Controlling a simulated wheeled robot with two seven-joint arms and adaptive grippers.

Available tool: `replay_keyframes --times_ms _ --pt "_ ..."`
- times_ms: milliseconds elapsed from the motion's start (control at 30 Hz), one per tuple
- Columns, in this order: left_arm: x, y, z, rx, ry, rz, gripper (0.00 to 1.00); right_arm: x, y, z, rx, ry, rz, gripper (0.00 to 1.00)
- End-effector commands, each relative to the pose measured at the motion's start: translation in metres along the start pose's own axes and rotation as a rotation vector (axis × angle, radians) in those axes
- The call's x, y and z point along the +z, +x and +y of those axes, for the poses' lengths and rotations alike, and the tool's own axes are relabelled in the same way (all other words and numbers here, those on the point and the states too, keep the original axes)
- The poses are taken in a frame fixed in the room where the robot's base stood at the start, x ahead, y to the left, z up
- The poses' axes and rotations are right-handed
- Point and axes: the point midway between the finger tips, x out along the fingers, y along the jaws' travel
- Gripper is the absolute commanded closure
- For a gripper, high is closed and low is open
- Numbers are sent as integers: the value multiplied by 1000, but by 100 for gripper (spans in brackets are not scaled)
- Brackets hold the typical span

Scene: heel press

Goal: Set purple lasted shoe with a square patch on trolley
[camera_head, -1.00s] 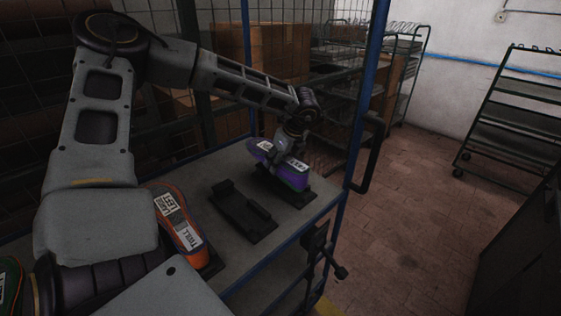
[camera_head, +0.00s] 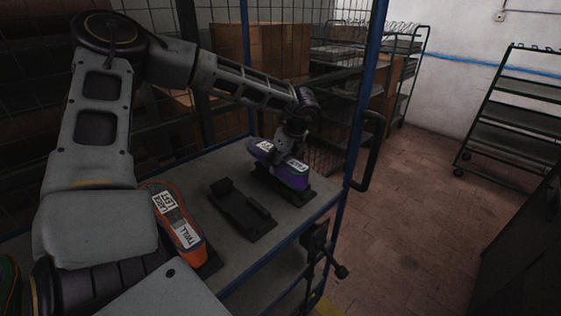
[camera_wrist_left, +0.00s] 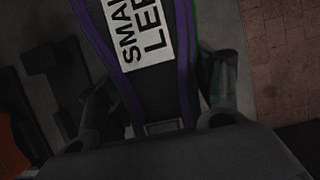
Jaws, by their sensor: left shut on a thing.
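The purple shoe (camera_head: 293,178) lies sole up at the far right end of the trolley shelf (camera_head: 223,168), in or just over a black cradle (camera_head: 302,194). I cannot tell whether it rests fully there. White labels show on its sole; in the left wrist view the shoe (camera_wrist_left: 188,70) has a white label with black letters. I cannot make out a separate square patch. My left gripper (camera_head: 286,152) is shut on the shoe from above, its fingers on either side of it. My right gripper is out of view.
An empty black cradle (camera_head: 240,210) sits left of the purple shoe. An orange shoe (camera_head: 173,217) lies nearer, sole up. Part of a green shoe (camera_head: 10,283) shows at the left edge. A blue post (camera_head: 365,95) stands right of the shelf.

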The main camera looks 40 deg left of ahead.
Motion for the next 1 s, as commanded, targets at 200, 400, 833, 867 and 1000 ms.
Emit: replay_keyframes --times_ms 200,400,833,867,1000 --pt "0 -1 -1 -2 -1 -1 79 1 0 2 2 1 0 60" --pt "0 0 -1 -2 -1 -1 79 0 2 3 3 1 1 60" --pt "-1 2 -1 -2 -1 -1 79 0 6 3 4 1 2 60" --pt "-1 2 -1 -2 -1 -1 79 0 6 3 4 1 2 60" --pt "-1 3 -1 -2 -1 -1 79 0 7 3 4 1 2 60"
